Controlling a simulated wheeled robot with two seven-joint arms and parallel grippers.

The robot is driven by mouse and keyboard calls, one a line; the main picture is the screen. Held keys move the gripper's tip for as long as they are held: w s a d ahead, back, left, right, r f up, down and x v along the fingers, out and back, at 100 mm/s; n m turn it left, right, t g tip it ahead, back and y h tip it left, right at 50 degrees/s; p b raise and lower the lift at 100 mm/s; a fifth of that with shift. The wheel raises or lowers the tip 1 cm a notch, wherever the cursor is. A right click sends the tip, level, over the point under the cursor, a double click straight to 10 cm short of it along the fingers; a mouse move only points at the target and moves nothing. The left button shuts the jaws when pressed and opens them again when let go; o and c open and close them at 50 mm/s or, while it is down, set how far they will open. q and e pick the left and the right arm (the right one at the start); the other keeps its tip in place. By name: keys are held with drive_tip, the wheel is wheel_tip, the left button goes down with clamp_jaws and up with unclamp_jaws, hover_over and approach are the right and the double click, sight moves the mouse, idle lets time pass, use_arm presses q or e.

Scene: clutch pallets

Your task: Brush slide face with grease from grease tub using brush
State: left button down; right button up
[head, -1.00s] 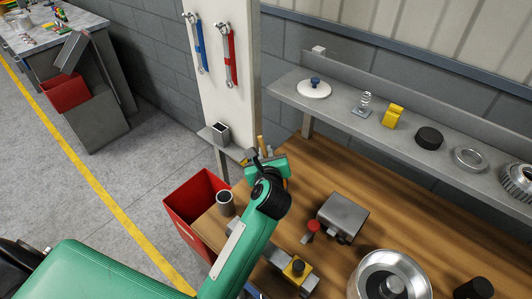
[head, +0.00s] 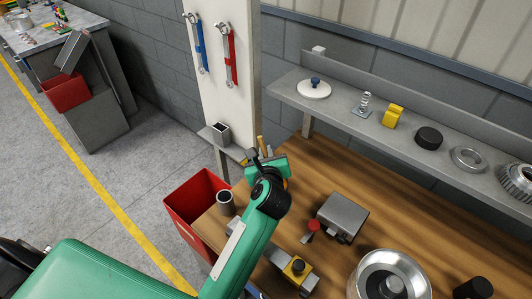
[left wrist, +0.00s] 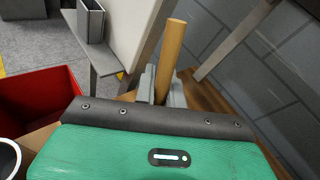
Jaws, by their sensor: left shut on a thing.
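My left gripper (head: 256,158) is at the far left end of the wooden bench, by the white tool panel. In the left wrist view its grey fingers (left wrist: 160,86) are shut on an upright wooden handle (left wrist: 172,50). The handle, which looks like the brush's, also shows in the head view (head: 261,142). The bristle end is hidden behind my gripper and wrist. I cannot clearly pick out the grease tub; a bit of something orange shows behind my wrist. I cannot tell which part is the slide face. My right gripper is not in view.
A grey metal block (head: 342,215), a yellow-topped fixture (head: 297,269) and a round metal housing (head: 360,284) stand on the bench. A shelf (head: 290,92) of parts runs behind.

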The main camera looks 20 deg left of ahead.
use_arm(q)
wheel_tip(320, 180, up, 7)
drive_tip(key=p, duration=0.6)
idle(0.7)
drive_tip(key=shift+s+a+f, duration=0.2)
drive_tip(key=shift+s+a, duration=0.1)
drive_tip(key=shift+s, duration=0.05)
drive_tip(key=s+f+m+t+h+b, duration=0.1)
drive_tip(key=s+m+h, duration=0.3)
drive_tip(key=s, duration=0.9)
drive_tip(key=shift+s+a+f+m+h, duration=0.25)
drive_tip(key=shift+m+h, duration=0.15)
drive_tip(key=shift+h, duration=0.6)
